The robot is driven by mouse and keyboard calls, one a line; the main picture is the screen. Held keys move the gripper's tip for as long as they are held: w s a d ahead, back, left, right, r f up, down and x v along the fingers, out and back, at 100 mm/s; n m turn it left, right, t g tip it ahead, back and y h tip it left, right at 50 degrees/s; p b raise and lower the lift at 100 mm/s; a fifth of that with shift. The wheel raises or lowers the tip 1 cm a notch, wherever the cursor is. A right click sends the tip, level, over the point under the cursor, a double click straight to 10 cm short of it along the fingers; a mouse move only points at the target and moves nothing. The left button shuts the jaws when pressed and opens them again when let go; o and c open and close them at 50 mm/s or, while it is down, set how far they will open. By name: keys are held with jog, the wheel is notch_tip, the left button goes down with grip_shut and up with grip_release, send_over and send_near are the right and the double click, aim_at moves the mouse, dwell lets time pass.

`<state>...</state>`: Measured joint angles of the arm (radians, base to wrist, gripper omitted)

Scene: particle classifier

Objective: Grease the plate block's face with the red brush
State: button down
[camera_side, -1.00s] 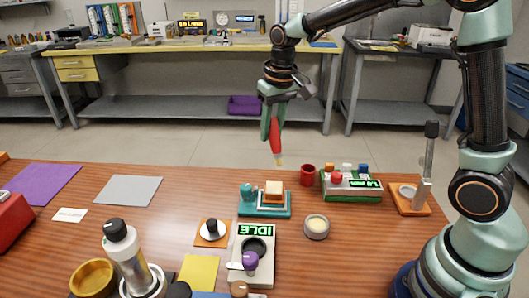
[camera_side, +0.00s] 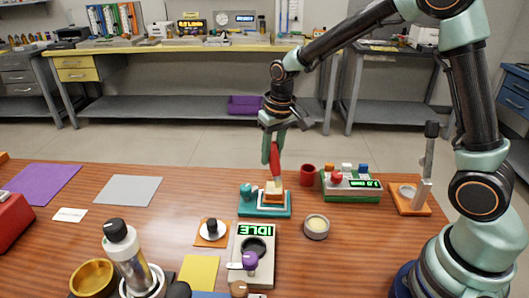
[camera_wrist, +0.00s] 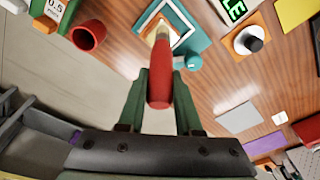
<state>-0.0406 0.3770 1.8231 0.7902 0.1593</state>
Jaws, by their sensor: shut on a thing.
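My gripper (camera_side: 272,147) is shut on the red brush (camera_side: 275,163) and holds it tip down. In the wrist view the red handle (camera_wrist: 159,90) sits between the jaws (camera_wrist: 160,92), with the pale bristles pointing away. The plate block is on the teal base (camera_side: 262,212), which has a teal knob at its left, a pale top and an orange part. The brush tip is at or just above the block's pale top. I cannot tell whether it touches. In the wrist view the teal base (camera_wrist: 190,40) lies beyond the brush, which hides part of the block.
A cup of pale grease-like stuff (camera_side: 316,228) stands right of the grey box reading IDLE (camera_side: 252,268). A red cup (camera_side: 307,175) and a green-based device with coloured knobs (camera_side: 350,194) stand behind right. The table's left middle is mostly clear.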

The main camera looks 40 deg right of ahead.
jog(key=shift+w+a+f, duration=0.1)
jog(key=shift+f, duration=0.5)
jog(key=shift+r, duration=4)
